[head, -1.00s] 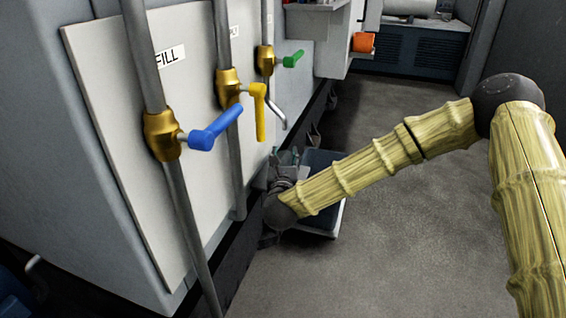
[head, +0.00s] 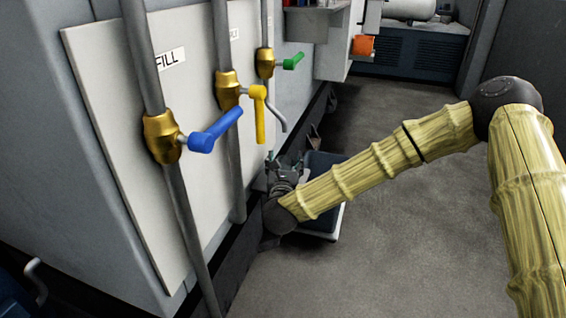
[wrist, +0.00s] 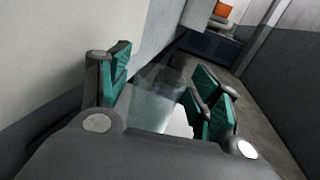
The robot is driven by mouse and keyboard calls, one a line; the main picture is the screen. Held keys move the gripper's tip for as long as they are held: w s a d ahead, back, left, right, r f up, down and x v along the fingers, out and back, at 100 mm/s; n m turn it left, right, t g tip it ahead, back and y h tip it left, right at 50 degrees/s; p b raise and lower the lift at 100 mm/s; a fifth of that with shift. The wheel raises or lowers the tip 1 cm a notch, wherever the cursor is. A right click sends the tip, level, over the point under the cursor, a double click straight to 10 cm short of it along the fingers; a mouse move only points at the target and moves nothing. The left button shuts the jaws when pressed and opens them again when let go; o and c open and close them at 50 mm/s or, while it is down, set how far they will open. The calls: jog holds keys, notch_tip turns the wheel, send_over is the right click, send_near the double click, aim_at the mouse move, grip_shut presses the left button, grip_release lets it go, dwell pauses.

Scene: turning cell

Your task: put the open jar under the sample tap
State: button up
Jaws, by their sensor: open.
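My gripper (wrist: 160,100) is open, with teal pads on both sides in the wrist view. A clear, see-through jar (wrist: 158,92) shows between and beyond the fingers; I cannot tell whether a pad touches it. In the head view my gripper (head: 284,160) is low beside the panel, below the taps, and the jar cannot be made out there. The tap with the green handle (head: 292,62) has a bent grey spout (head: 278,118) that hangs above and close to my gripper. Its label is not readable, so I cannot confirm it as the sample tap.
A tap with a blue handle (head: 216,131) and one with a yellow handle (head: 260,106) stand nearer on vertical pipes. A dark blue bin with a pale rim (head: 333,222) is behind my gripper on the floor. An orange container (head: 363,45) is farther back. The floor at right is clear.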

jog(key=s+p, duration=0.1)
jog(key=s, duration=1.1)
jog(key=shift+a+p, duration=0.3)
jog(key=shift+p, duration=0.05)
jog(key=s+d+f+n+g+y, duration=0.1)
jog(key=s+f+n+g+y, duration=0.15)
jog(key=s+f+n, duration=0.4)
jog(key=s+d+f+n+g+y, duration=0.1)
jog(key=s+f+n+g, duration=0.25)
jog(key=f+n, duration=0.6)
jog(key=s+d+f+n+g+y, duration=0.15)
jog(key=s+f+n, duration=0.35)
jog(key=f, duration=0.7)
jog(key=s+d+f+n+g+h, duration=0.2)
jog(key=s+d+f+n+g, duration=0.3)
jog(key=s, duration=0.7)
jog(key=s+d+f+n+g+h, duration=0.2)
jog(key=s+d+f+n+g, duration=0.3)
jog(key=s+d+n, duration=0.5)
jog(key=s+d+f, duration=0.1)
jog(key=s+d, duration=0.1)
jog(key=d, duration=0.2)
jog(key=shift+s, duration=0.35)
